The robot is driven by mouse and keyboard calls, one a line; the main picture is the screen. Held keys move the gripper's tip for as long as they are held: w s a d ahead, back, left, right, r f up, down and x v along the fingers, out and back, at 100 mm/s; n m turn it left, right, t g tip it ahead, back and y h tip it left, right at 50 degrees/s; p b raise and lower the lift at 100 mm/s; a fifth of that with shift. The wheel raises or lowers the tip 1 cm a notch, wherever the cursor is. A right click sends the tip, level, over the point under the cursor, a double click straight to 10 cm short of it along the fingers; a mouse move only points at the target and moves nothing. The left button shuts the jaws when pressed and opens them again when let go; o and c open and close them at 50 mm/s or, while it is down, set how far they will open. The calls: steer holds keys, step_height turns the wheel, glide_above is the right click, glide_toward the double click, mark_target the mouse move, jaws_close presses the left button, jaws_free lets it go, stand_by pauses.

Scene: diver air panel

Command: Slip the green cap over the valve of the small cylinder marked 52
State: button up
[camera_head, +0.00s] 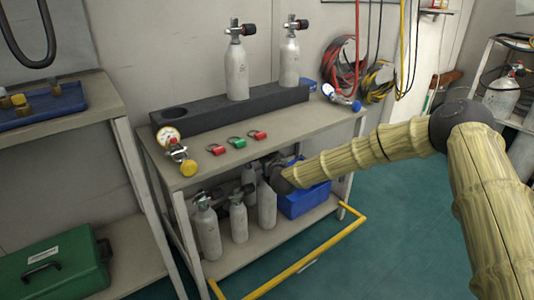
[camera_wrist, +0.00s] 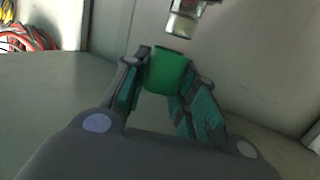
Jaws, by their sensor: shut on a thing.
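My gripper (camera_wrist: 168,72) is shut on a green cap (camera_wrist: 168,66), held between its two fingertips in the wrist view. A metal valve end with a pale tip (camera_wrist: 183,22) shows just beyond the cap, slightly right and apart from it. In the head view my arm reaches in from the right and its dark end lies low at the bench's front edge; the fingers and held cap cannot be made out there. Several small grey cylinders (camera_head: 207,232) stand upright on the lower shelf beside it. The number 52 is not readable on any of them.
A green tag-like cap (camera_head: 237,142) and two red ones (camera_head: 257,135) lie on the bench top (camera_head: 290,120). A gauge (camera_head: 170,138) lies left. Two cylinders (camera_head: 236,70) stand in a black rack (camera_head: 190,118).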

steer(key=shift+f, duration=2.05)
stand_by(2.6)
steer(key=o, duration=0.8)
steer(key=shift+c, duration=0.2)
steer(key=shift+s, duration=0.1)
steer(key=v, duration=1.1)
steer(key=shift+s, duration=0.4)
